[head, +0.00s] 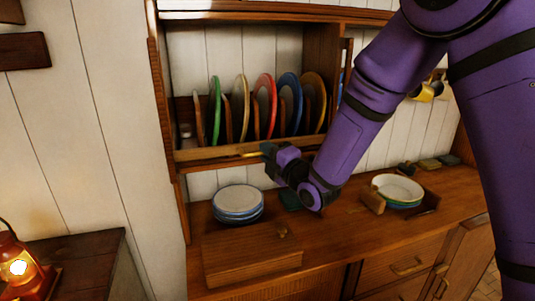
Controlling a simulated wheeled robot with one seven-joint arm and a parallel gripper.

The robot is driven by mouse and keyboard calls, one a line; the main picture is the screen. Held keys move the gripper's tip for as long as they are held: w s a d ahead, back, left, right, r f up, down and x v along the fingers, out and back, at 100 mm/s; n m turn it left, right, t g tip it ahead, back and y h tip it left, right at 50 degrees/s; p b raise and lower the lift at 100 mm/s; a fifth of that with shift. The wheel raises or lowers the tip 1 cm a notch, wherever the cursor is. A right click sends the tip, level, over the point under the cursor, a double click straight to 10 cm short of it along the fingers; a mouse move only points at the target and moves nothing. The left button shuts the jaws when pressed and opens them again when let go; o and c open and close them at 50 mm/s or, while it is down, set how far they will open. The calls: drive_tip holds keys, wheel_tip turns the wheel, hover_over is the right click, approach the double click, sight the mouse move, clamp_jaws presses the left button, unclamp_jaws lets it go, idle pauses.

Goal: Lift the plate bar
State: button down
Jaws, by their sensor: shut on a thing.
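The plate bar (215,152) is a long wooden rail across the front of the plate rack, low in front of a row of upright plates. My gripper (268,151) is at the bar, right of its middle, and is shut on it. The fingers are small and dark here, so their exact hold is hard to see. The bar runs nearly level across the rack front. My gripper and forearm hide part of its right side.
Colored plates (265,103) stand on edge behind the bar. Below, stacked plates (238,203) and a wooden box (238,258) sit on the counter (345,240). Stacked bowls (398,189) stand at right. A lit lantern (22,266) is at lower left.

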wheel_tip(320, 180, up, 23)
idle(0.4)
drive_tip(key=c, duration=1.3)
unclamp_jaws()
drive_tip(key=shift+o, duration=0.9)
drive_tip(key=shift+f, duration=0.1)
drive_tip(key=v, duration=1)
drive_tip(key=shift+s+d, duration=0.25)
drive_tip(key=shift+f, duration=0.1)
